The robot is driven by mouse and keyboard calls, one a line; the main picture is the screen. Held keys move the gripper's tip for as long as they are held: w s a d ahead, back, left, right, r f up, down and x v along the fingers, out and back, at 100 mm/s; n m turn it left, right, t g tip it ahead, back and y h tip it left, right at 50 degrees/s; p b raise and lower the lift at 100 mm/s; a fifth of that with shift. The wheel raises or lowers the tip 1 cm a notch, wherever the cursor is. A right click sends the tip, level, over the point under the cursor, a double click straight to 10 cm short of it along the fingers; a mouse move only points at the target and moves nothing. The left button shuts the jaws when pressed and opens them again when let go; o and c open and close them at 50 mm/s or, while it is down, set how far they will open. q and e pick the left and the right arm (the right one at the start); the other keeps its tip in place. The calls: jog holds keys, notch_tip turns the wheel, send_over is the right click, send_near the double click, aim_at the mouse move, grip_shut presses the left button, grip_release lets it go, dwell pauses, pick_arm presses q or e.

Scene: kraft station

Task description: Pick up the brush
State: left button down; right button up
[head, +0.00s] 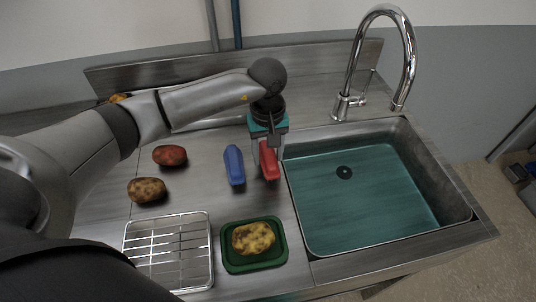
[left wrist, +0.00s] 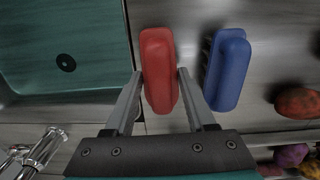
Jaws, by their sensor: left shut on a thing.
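Two brush-like objects are on the steel counter left of the sink in the head view. The red brush (head: 269,161) is between the fingers of my left gripper (head: 266,158), which points down and is shut on it. The left wrist view shows the red brush (left wrist: 159,72) with a finger on each side, and the gripper (left wrist: 159,76) at its lower part. The blue brush (head: 234,166) lies just left of it in the head view; dark bristles show along its side in the left wrist view (left wrist: 228,70). My right gripper is not in view.
The sink (head: 365,190) with teal water and a chrome faucet (head: 380,50) is on the right. A green tray (head: 239,267) holding a yellow potato (head: 253,238) and a wire rack (head: 169,252) are in front. A red potato (head: 170,155) and brown potato (head: 147,190) lie left.

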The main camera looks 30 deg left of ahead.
aim_at(268, 151)
pick_arm(q)
notch_tip(268, 151, up, 20)
jog(key=shift+f, duration=0.15)
dwell(0.3)
jog(key=c, duration=0.8)
grip_release()
jog(key=c, duration=0.6)
